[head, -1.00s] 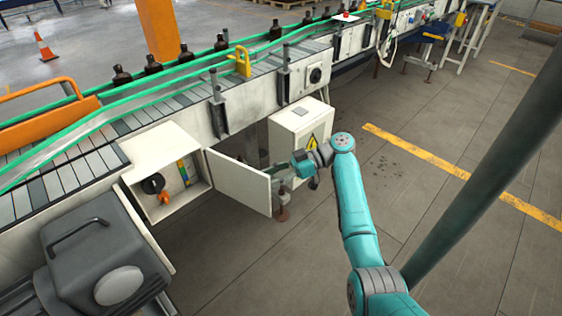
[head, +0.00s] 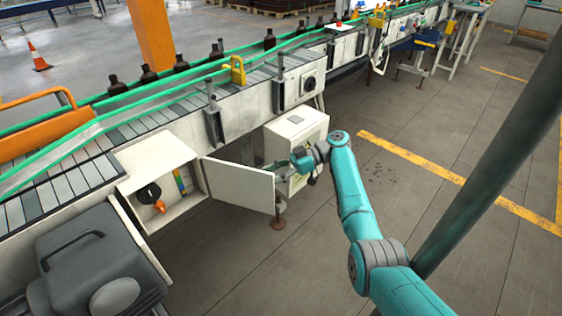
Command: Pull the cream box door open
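The cream box (head: 157,152) stands against the side of the conveyor, left of centre. Its door (head: 238,186) is hinged at the box's right side and stands swung wide open, out to the right. Inside the box a black round knob, an orange knob and a coloured strip show. My gripper (head: 285,170) is at the door's far free edge, on the right. The door partly hides its fingers, so I cannot tell whether they touch or hold the edge.
A second cream box with a yellow warning sign (head: 297,132) stands just behind my gripper. The conveyor (head: 150,108) with amber bottles (head: 181,62) runs across behind. A grey machine (head: 95,265) is at lower left. The floor (head: 280,270) in front of the door is clear.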

